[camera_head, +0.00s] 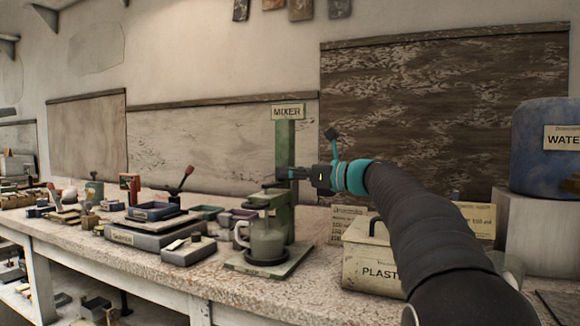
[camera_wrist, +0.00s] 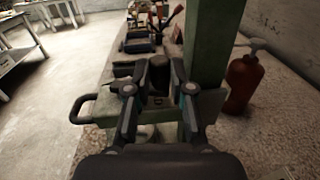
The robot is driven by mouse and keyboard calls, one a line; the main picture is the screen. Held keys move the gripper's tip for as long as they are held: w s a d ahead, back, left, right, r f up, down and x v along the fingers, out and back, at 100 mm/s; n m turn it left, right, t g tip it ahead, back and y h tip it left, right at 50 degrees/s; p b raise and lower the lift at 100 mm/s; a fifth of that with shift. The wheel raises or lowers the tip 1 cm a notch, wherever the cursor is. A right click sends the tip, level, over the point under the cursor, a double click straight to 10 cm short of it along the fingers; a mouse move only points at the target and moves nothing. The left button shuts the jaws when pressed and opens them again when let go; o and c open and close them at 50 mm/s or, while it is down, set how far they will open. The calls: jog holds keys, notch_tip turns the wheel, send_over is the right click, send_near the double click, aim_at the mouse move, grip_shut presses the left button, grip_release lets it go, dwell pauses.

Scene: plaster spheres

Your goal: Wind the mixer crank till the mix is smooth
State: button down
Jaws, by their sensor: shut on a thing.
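The green mixer (camera_head: 285,150) stands upright on the bench under its MIXER sign. A clear jug (camera_head: 266,241) with grey-green mix stands on a dark round plate at the mixer's foot. How smooth the mix is cannot be told. My gripper (camera_head: 286,174) reaches in from the right at the mixer's post, above the jug. In the wrist view its fingers are shut around the dark upright crank knob (camera_wrist: 158,73), beside the green post (camera_wrist: 212,45). The rest of the crank is mostly hidden by the fingers.
A PLASTER box (camera_head: 372,262) stands right of the mixer, below my arm. A blue WATER barrel (camera_head: 540,165) is farther right.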

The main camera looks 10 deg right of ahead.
jog(key=shift+w+a+n+g+y+p, duration=0.1)
jog(key=shift+w+n+g+y+p, duration=0.15)
jog(key=shift+n+g+y+p, duration=0.4)
jog(key=shift+w+a+n+g+y+p, duration=0.1)
jog(key=shift+w+n+g+y+p, duration=0.25)
jog(key=shift+g, duration=0.4)
jog(key=shift+s, duration=0.1)
jog(key=c, duration=1.3)
grip_release()
jog(key=shift+s+t+b, duration=0.1)
jog(key=shift+t+b, duration=0.2)
jog(key=shift+b, duration=0.05)
